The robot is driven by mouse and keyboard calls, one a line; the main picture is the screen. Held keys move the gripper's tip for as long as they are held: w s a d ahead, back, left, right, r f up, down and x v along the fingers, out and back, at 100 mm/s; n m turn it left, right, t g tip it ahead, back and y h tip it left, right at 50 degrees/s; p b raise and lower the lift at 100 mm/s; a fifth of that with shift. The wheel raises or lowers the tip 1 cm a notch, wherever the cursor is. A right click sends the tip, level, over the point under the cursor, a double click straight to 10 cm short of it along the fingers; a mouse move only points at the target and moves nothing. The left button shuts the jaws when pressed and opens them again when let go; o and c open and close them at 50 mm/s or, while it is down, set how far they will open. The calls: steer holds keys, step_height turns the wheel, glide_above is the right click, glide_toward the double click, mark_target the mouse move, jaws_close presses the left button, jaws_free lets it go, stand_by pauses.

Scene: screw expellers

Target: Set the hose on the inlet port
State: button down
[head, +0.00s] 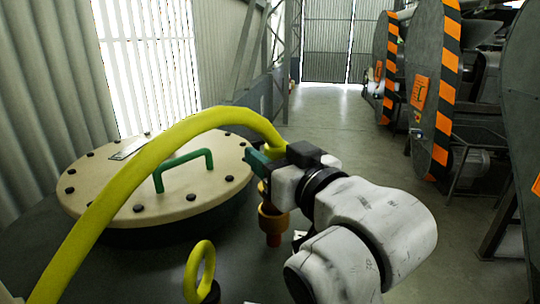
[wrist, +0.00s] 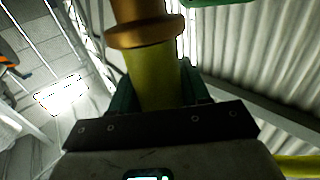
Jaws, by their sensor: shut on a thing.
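The yellow hose (head: 150,160) rises from the lower left in the head view, arches over the tank lid and comes down at my gripper (head: 262,163). My gripper is shut on the hose, its green fingers on either side of it. The wrist view shows the hose (wrist: 150,80) between the fingers (wrist: 152,88), with a brass coupling (wrist: 146,32) beyond them. In the head view brass fittings (head: 273,222) hang or stand below the gripper, narrowing to an orange-brown lower part. I cannot tell where coupling ends and inlet port begins, or whether they touch.
A round cream lid (head: 110,185) with dark bolts and a green handle (head: 185,165) tops the tank at left. A yellow ring (head: 199,268) stands in front. Machines with striped round guards (head: 433,90) line the right. The floor aisle (head: 335,120) behind is clear.

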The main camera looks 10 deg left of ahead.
steer(key=shift+s+d, duration=0.15)
steer(key=shift+f+b, duration=0.65)
steer(key=shift+f, duration=0.5)
stand_by(0.7)
steer(key=shift+r, duration=0.15)
stand_by(0.4)
steer(key=shift+r+p, duration=0.4)
steer(key=shift+p, duration=0.1)
steer(key=shift+r, duration=0.25)
steer(key=shift+p, duration=0.4)
steer(key=shift+f+b, duration=0.75)
steer(key=shift+f, duration=0.5)
stand_by(0.8)
steer(key=c, duration=0.8)
jaws_free()
